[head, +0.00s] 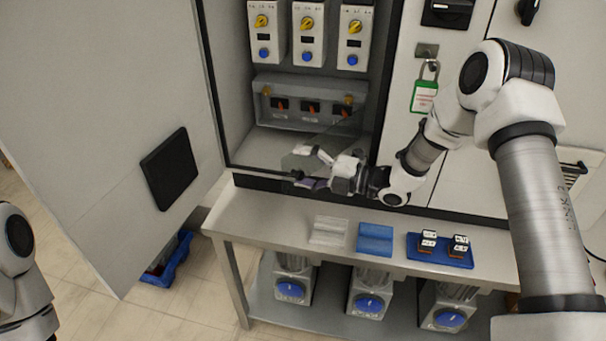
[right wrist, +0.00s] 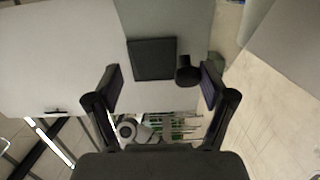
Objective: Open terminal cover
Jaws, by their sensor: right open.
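A grey terminal box (head: 310,84) with several orange-and-black terminals sits low inside the open cabinet. A clear, see-through sheet (head: 340,138), which looks like the terminal cover, slants out below the box toward my right gripper; its edges are faint. My right gripper (head: 312,168) is open at the cabinet's lower front edge, below the box, with its fingers pointing left. I cannot tell whether it touches the sheet. In the right wrist view the gripper (right wrist: 163,85) has its fingers wide apart with nothing visible held. My left arm shows at the left edge; its gripper is out of view.
The cabinet door (head: 120,110) stands open at left with a black square panel (head: 169,168). A green padlock tag (head: 424,97) hangs at right.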

